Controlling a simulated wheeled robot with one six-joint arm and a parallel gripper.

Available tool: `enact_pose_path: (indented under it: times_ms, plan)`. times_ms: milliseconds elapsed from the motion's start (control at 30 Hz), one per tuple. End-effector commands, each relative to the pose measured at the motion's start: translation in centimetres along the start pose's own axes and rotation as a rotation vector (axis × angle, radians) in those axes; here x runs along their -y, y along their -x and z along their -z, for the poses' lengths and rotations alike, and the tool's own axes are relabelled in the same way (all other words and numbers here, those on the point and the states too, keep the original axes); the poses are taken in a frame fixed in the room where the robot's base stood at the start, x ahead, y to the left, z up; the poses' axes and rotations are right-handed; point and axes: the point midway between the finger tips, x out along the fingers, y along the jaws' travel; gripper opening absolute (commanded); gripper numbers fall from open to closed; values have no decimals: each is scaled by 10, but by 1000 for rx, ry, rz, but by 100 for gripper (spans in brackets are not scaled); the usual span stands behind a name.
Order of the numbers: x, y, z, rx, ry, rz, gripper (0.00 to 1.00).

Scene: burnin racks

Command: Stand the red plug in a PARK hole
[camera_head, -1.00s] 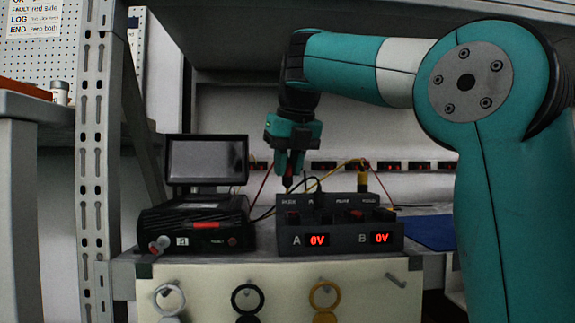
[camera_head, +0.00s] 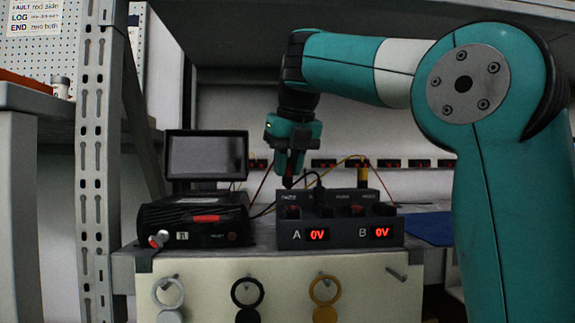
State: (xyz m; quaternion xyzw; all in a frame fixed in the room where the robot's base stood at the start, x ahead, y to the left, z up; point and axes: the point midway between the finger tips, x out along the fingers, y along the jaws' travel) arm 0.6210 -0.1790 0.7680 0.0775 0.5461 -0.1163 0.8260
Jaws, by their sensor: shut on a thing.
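My gripper (camera_head: 289,170) points down above the left rear part of the dark two-channel box (camera_head: 340,233). It is shut on the red plug (camera_head: 288,181), which shows only as a small dark red piece at the fingertips. Its lower end is close to the box top; I cannot tell whether it touches. Small pale labels run along the raised back of the box, too blurred to read surely. The PARK holes cannot be made out. A yellow plug (camera_head: 362,178) stands upright at the box's right rear, and a black cable arches beside the gripper.
A black unit (camera_head: 195,222) with a monitor (camera_head: 206,157) stands left of the box. Displays A and B read 0V. Red and yellow leads run behind. A blue mat (camera_head: 430,229) lies to the right. A metal upright (camera_head: 97,170) stands at left, and a shelf hangs overhead.

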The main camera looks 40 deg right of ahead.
Motion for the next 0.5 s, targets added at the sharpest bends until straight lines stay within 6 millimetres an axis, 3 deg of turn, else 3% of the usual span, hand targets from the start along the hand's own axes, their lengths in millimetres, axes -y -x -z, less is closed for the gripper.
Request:
enact_pose_path:
  times_ms: [500]
  plan:
    - [0, -6, 3, 1, 0, 0, 6]
